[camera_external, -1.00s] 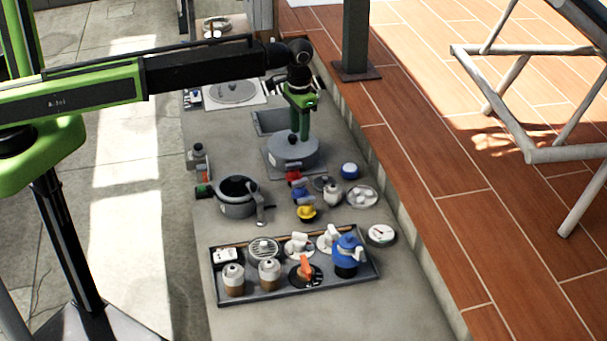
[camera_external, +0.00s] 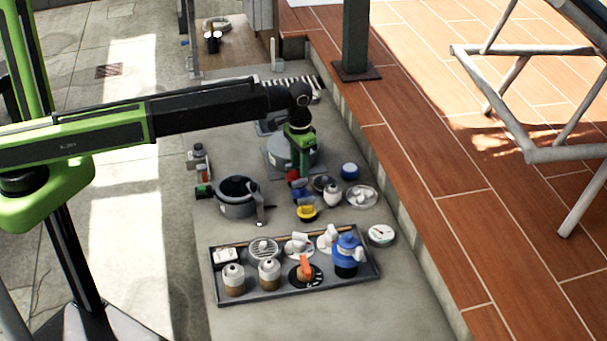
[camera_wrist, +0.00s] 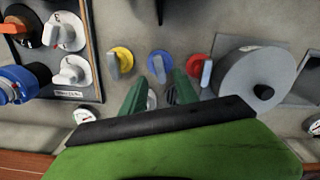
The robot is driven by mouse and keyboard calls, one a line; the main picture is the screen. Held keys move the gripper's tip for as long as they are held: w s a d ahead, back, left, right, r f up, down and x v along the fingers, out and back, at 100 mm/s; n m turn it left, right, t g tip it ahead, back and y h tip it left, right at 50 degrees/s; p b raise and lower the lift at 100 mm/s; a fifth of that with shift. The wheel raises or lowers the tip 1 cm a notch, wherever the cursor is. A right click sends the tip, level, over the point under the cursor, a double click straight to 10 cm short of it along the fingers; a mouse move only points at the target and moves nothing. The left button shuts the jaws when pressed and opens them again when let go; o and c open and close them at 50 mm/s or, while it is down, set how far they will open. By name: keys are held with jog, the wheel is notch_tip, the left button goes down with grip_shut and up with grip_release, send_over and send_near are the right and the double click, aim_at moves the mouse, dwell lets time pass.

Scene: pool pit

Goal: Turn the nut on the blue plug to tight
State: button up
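The blue plug (camera_external: 300,194) stands between a red plug (camera_external: 292,175) and a yellow plug (camera_external: 306,212) on the grey ledge. In the wrist view the blue plug (camera_wrist: 159,65) has a pale raised nut or handle, pointing roughly toward my gripper. The yellow plug (camera_wrist: 121,61) is left of it and the red plug (camera_wrist: 198,68) right. My gripper (camera_wrist: 160,82) is open and empty, its green fingers spread to either side of the blue plug's line. In the outside view my gripper (camera_external: 304,176) is low, just behind the blue plug. Whether it touches anything I cannot tell.
A grey pot (camera_external: 237,208) is left of the plugs. A dark tray (camera_external: 270,296) of fittings and knobs lies in front. A white canister (camera_external: 331,194), a dish (camera_external: 361,196) and a gauge (camera_external: 381,234) are to the right. A grey round lid (camera_wrist: 258,80) is beside the red plug.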

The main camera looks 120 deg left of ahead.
aim_at(300, 181)
notch_tip(300, 181, down, 5)
jog(key=b, duration=0.3)
jog(key=shift+r, duration=0.25)
grip_shut()
